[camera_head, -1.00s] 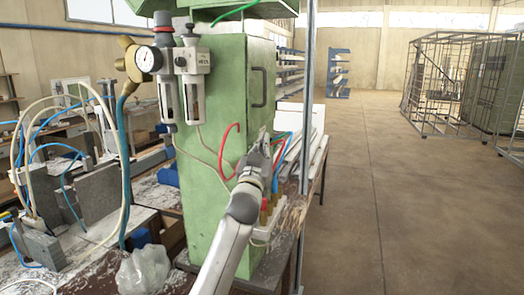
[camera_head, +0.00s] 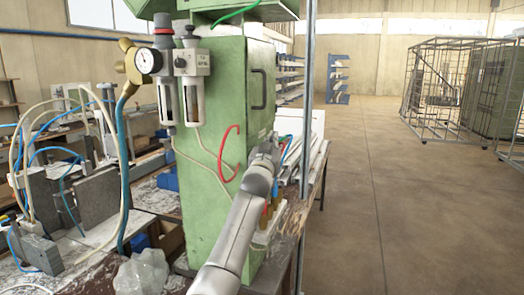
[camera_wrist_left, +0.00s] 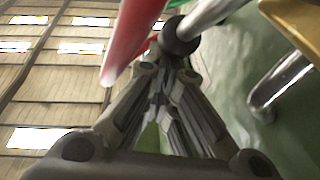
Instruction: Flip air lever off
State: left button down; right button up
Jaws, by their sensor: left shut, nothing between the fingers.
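My left gripper (camera_head: 264,150) is beside the front right edge of the green cabinet (camera_head: 212,215), below its dark handle. In the left wrist view its fingers (camera_wrist_left: 170,62) are shut, with nothing held. Just beyond the fingertips there is a dark ball (camera_wrist_left: 180,36) on a silver rod (camera_wrist_left: 212,10). A red tapered piece (camera_wrist_left: 132,38) passes close to the left finger; whether it touches cannot be told. I cannot tell for sure which of these is the air lever. In the head view my arm hides this spot. My right gripper is not in view.
A pressure gauge (camera_head: 148,61), a brass fitting (camera_head: 128,62) and clear filter bowls (camera_head: 194,100) are on the cabinet's left. A red hose (camera_head: 224,160) curves on its front. Coloured tubes lie close right of my gripper. The floor (camera_head: 420,210) at right is clear.

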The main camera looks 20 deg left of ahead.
pick_arm(q)
jog(key=shift+w+f+g, duration=0.4)
jog(key=shift+w+g, duration=0.35)
jog(key=shift+g, duration=0.15)
jog(key=shift+w+f+m+g+p, duration=0.15)
jog(key=shift+w+f+g+p, duration=0.55)
jog(key=shift+w+f+p, duration=0.3)
jog(key=shift+w+f+m+g+p, duration=0.15)
jog(key=shift+w+f+g+p, duration=0.6)
jog(key=shift+f, duration=0.4)
jog(key=s+d+r, duration=0.1)
jog(key=s, duration=1.1)
jog(key=shift+r, duration=0.3)
